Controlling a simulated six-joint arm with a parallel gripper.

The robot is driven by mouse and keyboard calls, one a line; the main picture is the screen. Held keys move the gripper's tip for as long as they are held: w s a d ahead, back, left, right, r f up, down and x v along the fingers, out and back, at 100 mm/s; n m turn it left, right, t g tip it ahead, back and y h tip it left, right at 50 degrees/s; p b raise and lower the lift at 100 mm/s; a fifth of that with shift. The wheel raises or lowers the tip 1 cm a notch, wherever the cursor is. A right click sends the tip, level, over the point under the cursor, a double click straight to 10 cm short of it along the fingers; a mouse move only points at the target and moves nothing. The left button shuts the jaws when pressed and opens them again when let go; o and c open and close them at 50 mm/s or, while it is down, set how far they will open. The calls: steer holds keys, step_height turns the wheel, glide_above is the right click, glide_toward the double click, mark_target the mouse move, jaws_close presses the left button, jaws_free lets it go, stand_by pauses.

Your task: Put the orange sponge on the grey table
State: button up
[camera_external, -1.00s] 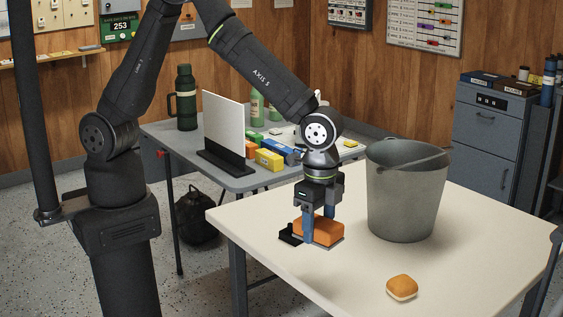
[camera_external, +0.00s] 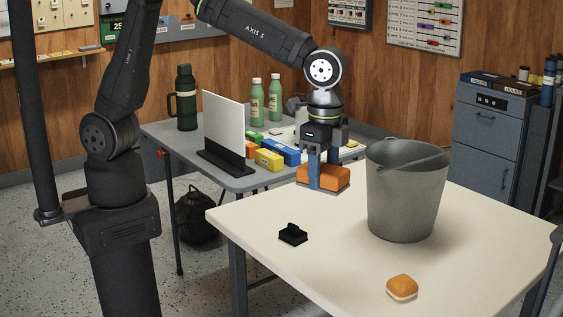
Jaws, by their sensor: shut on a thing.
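The orange sponge (camera_external: 339,177), a block with a thin grey underside, is held in my gripper (camera_external: 323,174). The two blue fingers are shut on it, and one covers part of its front. It appears raised above the pale table (camera_external: 345,255), near that table's far left edge in the picture. The grey table (camera_external: 180,135) stands behind and to the left. Its near right part is partly hidden behind my gripper and the sponge.
The grey table carries a white board on a black stand (camera_external: 224,125), a dark green flask (camera_external: 186,98), green bottles (camera_external: 257,102) and several coloured blocks (camera_external: 269,159). A grey bucket (camera_external: 403,200), a black handled piece (camera_external: 293,235) and a bun-like item (camera_external: 402,287) stand on the pale table.

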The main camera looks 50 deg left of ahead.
steer(key=w+a+n, duration=0.8)
steer(key=w+a, duration=0.2)
steer(key=w, duration=0.2)
steer(key=w+a+n, duration=0.8)
steer(key=w+a, duration=0.2)
steer(key=w, duration=0.2)
steer(key=w+a+n, duration=0.4)
steer(key=a+n, duration=0.1)
steer(key=a, duration=0.5)
steer(key=w+a+n, duration=0.3)
steer(key=a+n, duration=0.2)
steer(key=a, duration=0.5)
steer(key=w+a+n, duration=0.4)
steer(key=a+n, duration=0.1)
steer(key=a, duration=0.5)
steer(key=n, duration=2.1)
glide_above(188, 142)
step_height(188, 142, down, 22)
steer(key=shift+w+a+r, duration=0.1)
steer(key=shift+a+r, duration=0.05)
